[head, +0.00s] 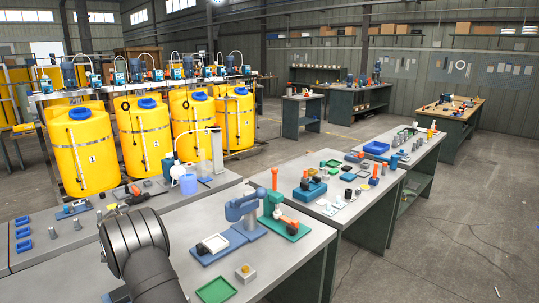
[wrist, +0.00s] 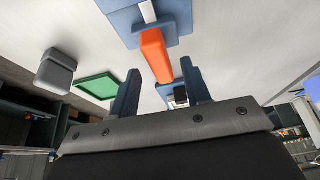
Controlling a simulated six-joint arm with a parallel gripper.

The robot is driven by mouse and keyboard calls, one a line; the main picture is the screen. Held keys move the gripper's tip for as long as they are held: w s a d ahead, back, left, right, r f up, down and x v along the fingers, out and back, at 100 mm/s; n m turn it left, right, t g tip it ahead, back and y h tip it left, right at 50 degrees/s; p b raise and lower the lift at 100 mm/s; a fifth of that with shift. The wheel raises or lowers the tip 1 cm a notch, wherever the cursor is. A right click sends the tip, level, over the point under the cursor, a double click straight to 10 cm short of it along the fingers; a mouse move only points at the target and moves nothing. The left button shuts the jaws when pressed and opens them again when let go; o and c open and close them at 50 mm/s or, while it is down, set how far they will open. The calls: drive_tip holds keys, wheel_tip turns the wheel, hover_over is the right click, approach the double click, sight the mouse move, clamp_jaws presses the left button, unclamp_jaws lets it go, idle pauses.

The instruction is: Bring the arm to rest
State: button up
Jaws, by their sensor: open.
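My gripper (wrist: 160,67) shows in the wrist view with its two dark blue-grey fingers spread apart and nothing held between them. An orange handle-like part (wrist: 153,55) on a blue fixture (wrist: 150,18) appears in line with the gap between the fingers. I cannot tell how far it is from the fingertips. In the head view my dark arm (head: 140,245) rises from the bottom edge over the left bench, and I cannot make out the fingers there.
A green tray (head: 216,290), also in the wrist view (wrist: 97,87), lies at the front bench edge. A blue fixture (head: 240,207) and a green-based clamp (head: 286,226) stand right of my arm. Yellow tanks (head: 145,135) stand behind. The aisle floor (head: 440,220) is clear.

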drive_tip(key=shift+x, duration=1.05)
